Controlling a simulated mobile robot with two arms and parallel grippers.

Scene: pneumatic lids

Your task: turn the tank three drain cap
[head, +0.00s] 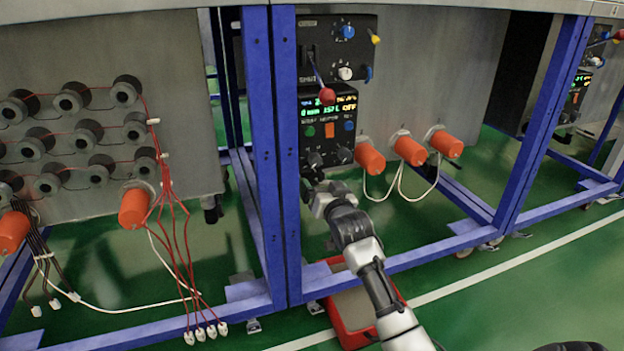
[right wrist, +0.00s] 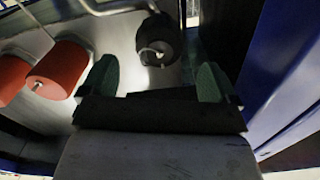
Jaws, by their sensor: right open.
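Three orange caps (head: 370,158) (head: 410,150) (head: 446,144) stick out of the grey tank wall in a row, with white cords hanging from them. No readable label shows which is tank three's drain cap. My right gripper (head: 318,190) is low by the blue post, left of these caps and under the control panel. The right wrist view shows its green fingertips (right wrist: 155,80) spread apart and empty. A black cylinder (right wrist: 158,40) with a pale loop is ahead, between the fingertips in the picture; contact is not visible. Two orange caps (right wrist: 60,75) are left of the fingers. My left gripper is not in view.
A control panel (head: 328,125) with a red-knobbed lever is above the gripper. Blue frame posts (head: 275,150) stand close by. Another tank (head: 110,180) at left has black spools, orange caps and hanging red wires. A red box (head: 345,312) is on the green floor.

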